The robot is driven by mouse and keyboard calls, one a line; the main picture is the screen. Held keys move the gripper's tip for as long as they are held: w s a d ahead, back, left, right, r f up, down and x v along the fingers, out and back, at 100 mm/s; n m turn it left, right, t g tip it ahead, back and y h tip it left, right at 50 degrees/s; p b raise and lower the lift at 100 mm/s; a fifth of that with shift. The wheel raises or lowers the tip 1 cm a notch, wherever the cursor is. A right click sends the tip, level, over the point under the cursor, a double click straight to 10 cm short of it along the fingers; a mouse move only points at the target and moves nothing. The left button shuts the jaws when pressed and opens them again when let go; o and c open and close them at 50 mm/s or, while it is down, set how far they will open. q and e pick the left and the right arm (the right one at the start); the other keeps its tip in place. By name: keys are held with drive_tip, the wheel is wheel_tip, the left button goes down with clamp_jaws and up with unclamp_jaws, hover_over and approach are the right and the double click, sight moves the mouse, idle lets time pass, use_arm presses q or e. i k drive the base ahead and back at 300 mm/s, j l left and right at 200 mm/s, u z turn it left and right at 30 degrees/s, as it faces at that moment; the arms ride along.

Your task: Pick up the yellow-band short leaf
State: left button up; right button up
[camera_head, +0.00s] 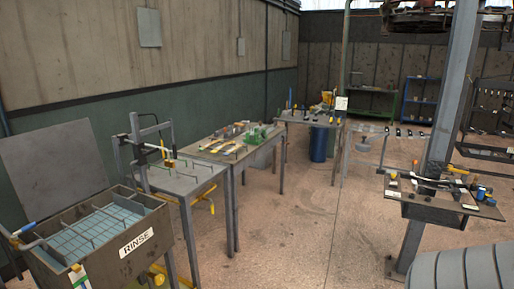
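I cannot make out a yellow-band short leaf for certain; the pieces are too small at this distance. Yellow strips (218,149) lie on the middle table (196,153) along the wall. Several dark, narrow pieces with pale marks show in a row near a light stand (365,144) at the back. A dark bench (425,209) around the post on the right carries dark bars and small coloured items. Neither of my grippers shows in this view.
A basin marked RINSE (137,243) with a raised lid stands at the front left. A grey table (178,186) with a frame follows it. A blue barrel (319,145) stands under the far table. A grey post (446,110) rises at right. The central floor (297,225) is clear.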

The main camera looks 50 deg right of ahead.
sight(214, 151)
drive_tip(key=z, duration=1.4)
